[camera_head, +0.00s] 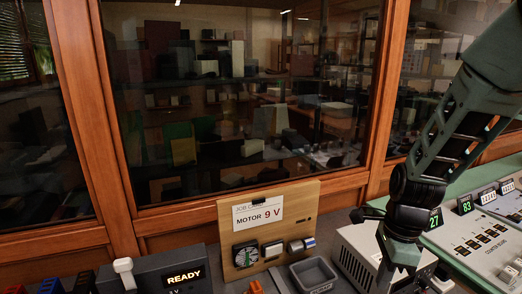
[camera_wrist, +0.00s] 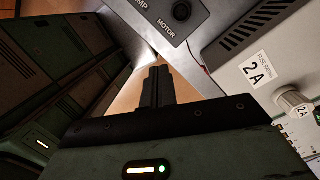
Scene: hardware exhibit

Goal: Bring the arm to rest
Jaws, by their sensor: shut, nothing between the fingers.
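My gripper (camera_wrist: 157,72) is shut and empty, its two dark fingers together in the wrist view. In the head view my arm (camera_head: 440,135) comes in from the upper right, bends at a dark joint and hangs down at the right of the bench. The gripper's lower end (camera_head: 384,285) shows there close to a pale box, at the bottom edge. I cannot tell whether it touches anything.
A wooden panel (camera_head: 270,228) marked "MOTOR 9 V" stands behind a grey tray (camera_head: 314,274). A dark unit (camera_head: 158,275) reads "READY". A pale box (camera_head: 352,257) and a green console (camera_head: 480,235) stand at right. The wrist view shows a "2A" label (camera_wrist: 256,70) close by.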

